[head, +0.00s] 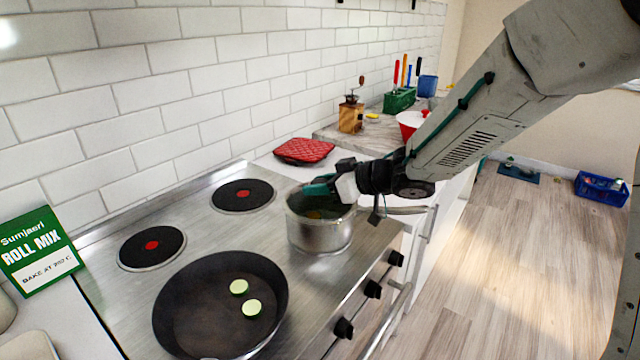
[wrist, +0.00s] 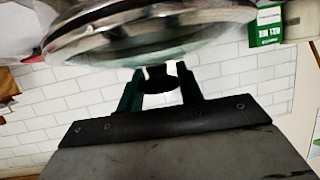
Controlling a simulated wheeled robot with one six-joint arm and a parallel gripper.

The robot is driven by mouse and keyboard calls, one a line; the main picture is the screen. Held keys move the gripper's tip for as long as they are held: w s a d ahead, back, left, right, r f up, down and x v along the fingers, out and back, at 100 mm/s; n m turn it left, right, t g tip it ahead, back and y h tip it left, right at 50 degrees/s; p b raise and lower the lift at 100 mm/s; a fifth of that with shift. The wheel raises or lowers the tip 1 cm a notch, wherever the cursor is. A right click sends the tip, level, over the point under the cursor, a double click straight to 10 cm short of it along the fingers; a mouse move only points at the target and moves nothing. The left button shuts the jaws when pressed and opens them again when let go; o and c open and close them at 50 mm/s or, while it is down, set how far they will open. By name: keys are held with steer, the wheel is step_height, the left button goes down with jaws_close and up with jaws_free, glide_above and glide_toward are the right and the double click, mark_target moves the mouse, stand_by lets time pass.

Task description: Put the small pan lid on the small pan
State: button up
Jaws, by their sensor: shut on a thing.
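The small pan (head: 318,236) is a silver pan at the right side of the stove, its handle pointing right. My gripper (head: 320,188) is over its top, with green fingers. In the wrist view my gripper (wrist: 158,82) is shut on the dark knob of the small pan lid (wrist: 150,42), a glass lid with a metal rim. The knob (wrist: 157,78) sits between the fingers. In the head view the clear lid is hard to make out against the pan opening. I cannot tell whether the lid touches the pan rim.
A large black pan (head: 190,315) with two green slices stands at the front of the stove (head: 135,220). Two burners are bare. A red mat (head: 303,150) lies behind the small pan. A green Roll Mix box (head: 38,250) stands at the left.

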steer(key=o, duration=1.3)
steer(key=shift+o, duration=0.2)
